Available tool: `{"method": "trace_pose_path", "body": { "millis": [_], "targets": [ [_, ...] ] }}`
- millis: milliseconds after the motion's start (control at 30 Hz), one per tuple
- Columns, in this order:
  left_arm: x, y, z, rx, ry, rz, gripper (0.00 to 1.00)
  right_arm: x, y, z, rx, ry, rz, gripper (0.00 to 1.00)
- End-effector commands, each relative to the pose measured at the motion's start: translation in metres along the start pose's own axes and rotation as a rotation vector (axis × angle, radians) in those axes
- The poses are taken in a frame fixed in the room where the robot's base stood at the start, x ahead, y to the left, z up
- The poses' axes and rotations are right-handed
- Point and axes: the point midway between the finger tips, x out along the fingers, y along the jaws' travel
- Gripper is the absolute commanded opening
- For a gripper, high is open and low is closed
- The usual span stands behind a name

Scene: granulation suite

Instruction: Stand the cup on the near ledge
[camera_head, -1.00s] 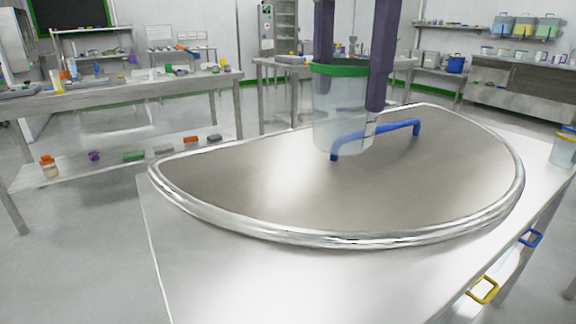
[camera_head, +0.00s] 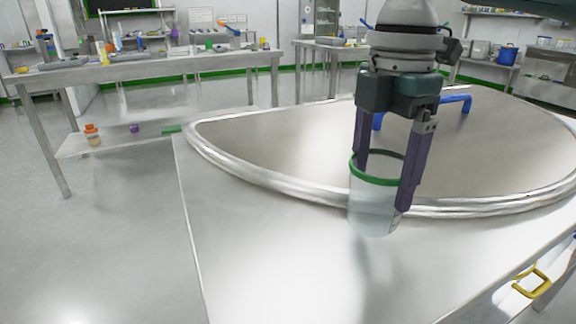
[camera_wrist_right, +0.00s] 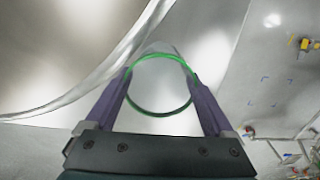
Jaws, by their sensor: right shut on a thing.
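The cup (camera_head: 372,210) is clear with a green rim. It is upright between the fingers of my right gripper (camera_head: 384,188), which is shut on it near the rim. The wrist view shows the green rim (camera_wrist_right: 160,112) between my two purple fingers. The cup is over the near ledge (camera_head: 270,260), a bare bright metal strip in front of the rounded steel panel (camera_head: 270,140). Its base is at or just above the ledge; I cannot tell whether it touches. My left gripper is not in view.
The panel has a raised shiny rim (camera_head: 240,172) close behind the cup and a blue handle (camera_head: 455,103) farther back. A yellow handle (camera_head: 533,283) sticks out at the right front side. The ledge left of the cup is clear. A cluttered bench (camera_head: 150,66) stands far left.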

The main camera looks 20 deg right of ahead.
Motion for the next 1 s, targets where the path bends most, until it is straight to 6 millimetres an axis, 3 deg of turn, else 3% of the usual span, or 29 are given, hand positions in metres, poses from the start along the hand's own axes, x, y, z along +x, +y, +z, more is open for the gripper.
{"method": "trace_pose_path", "body": {
  "millis": [33,133,533,567,667,1000],
  "targets": [
    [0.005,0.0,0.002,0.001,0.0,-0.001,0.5,0.012,0.0,0.0,0.0,0.001,-0.001,0.34],
    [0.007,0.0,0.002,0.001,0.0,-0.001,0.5,0.021,0.0,0.0,0.0,0.0,0.0,0.34],
    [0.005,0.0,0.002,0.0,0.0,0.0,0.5,0.024,0.0,0.0,-0.001,0.0,0.0,0.34],
    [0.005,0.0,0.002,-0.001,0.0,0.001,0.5,0.025,0.0,0.0,-0.001,0.0,0.0,0.9],
    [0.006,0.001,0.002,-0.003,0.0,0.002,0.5,0.025,0.0,0.0,-0.001,0.0,0.001,1.0],
    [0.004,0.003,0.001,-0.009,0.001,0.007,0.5,0.015,0.001,-0.001,-0.001,0.001,0.003,1.0]
  ]
}}
